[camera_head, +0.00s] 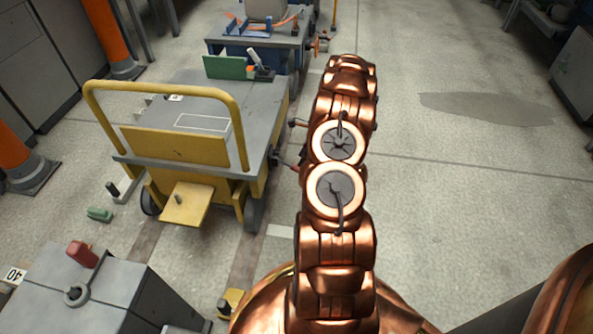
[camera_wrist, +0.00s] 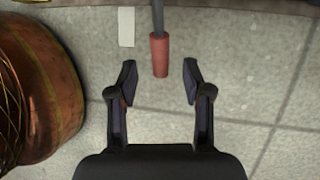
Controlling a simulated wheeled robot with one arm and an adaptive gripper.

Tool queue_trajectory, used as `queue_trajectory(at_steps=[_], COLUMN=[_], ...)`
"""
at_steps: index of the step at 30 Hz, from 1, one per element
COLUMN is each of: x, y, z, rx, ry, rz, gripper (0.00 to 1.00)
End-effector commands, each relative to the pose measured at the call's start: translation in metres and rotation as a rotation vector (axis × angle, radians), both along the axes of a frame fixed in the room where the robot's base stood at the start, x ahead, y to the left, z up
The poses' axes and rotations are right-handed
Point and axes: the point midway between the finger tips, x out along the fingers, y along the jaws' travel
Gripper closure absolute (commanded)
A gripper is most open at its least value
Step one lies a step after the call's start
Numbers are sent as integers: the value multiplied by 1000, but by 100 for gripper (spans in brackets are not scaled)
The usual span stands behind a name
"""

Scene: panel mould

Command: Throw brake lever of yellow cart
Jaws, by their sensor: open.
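The yellow cart (camera_head: 178,145) with a grey top and a yellow push bar stands left of my arm in the head view. Its brake lever is a dark rod with a red grip (camera_wrist: 160,56) in the wrist view, pointing down between my fingertips. My gripper (camera_wrist: 158,82) is open, with one finger on each side of the grip's lower end and a visible gap to both. In the head view my arm hides the gripper.
A blue cart (camera_head: 257,52) stands behind the yellow one. The floor (camera_head: 470,180) right of my arm is clear.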

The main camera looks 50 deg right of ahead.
Motion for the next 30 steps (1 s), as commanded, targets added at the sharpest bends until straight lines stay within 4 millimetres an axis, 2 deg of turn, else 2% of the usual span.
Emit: queue_trajectory(at_steps=[12, 23, 30], x=[10, 11, 11], y=[20, 22, 22], z=[-55, -59, -59], rx=[-1, -1, -1], ry=[1, 0, -1], rz=[0, -3, -2], gripper=[50, 50, 75])
